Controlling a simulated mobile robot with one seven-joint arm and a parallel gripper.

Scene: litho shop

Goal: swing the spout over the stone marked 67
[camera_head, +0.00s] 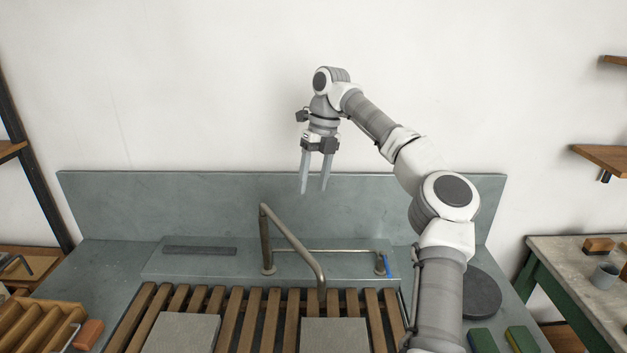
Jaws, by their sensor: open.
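The spout (290,241) is a grey metal pipe rising from a post (266,245) at the back of the sink. It slants down and to the right, and its end hangs near the back edge of the right stone (335,337). A left stone (180,334) also lies on the wooden slats. Both stones are plain grey slabs cut off by the bottom edge, and I can read no number on either. My gripper (313,189) is open and empty, pointing down above and behind the spout, apart from it.
A thin pipe with a blue-handled tap (384,265) runs right of the post. A grey backsplash (140,200) stands behind. A dark flat bar (200,251) lies on the ledge. A wooden rack (45,325) is at left, a dark disc (480,292) at right.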

